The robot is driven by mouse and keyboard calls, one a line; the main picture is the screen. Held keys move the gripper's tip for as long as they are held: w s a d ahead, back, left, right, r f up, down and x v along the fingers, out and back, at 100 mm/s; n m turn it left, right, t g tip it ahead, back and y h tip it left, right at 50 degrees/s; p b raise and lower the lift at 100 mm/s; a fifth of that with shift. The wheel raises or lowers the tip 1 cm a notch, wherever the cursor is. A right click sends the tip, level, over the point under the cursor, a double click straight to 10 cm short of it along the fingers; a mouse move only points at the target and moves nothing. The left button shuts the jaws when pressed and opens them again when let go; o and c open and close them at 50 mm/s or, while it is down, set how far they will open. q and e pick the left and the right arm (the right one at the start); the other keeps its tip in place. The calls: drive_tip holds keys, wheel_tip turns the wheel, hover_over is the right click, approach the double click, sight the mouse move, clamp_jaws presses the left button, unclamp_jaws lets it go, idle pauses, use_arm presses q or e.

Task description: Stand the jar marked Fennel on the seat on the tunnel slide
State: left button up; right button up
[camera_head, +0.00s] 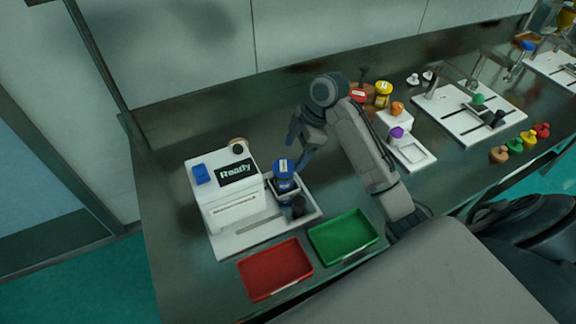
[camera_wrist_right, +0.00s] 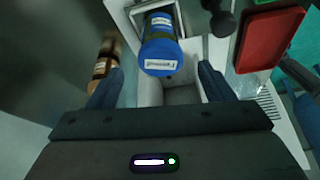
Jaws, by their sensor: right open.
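A jar with a blue lid (camera_head: 284,167) and a white label stands upright at the seat (camera_head: 287,188) on the slide's white base plate, beside the white machine. The same blue-lidded jar shows in the wrist view (camera_wrist_right: 160,48); the lid's writing is too small to read surely. My right gripper (camera_head: 301,150) is just behind the jar in the head view. In the wrist view its two fingers are open and apart, with the jar just beyond their tips and nothing held. The foot of the jar is partly hidden. My left gripper is not in view.
The white machine (camera_head: 223,190) has a screen reading "Ready". A red tray (camera_head: 275,269) and a green tray (camera_head: 343,237) lie in front. A yellow-lidded jar (camera_head: 383,90) and a purple-topped item (camera_head: 397,133) stand further right. Bare bench lies behind the machine.

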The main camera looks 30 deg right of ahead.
drive_tip(key=v, duration=0.2)
drive_tip(key=shift+d+r, duration=0.15)
drive_tip(key=shift+r, duration=0.25)
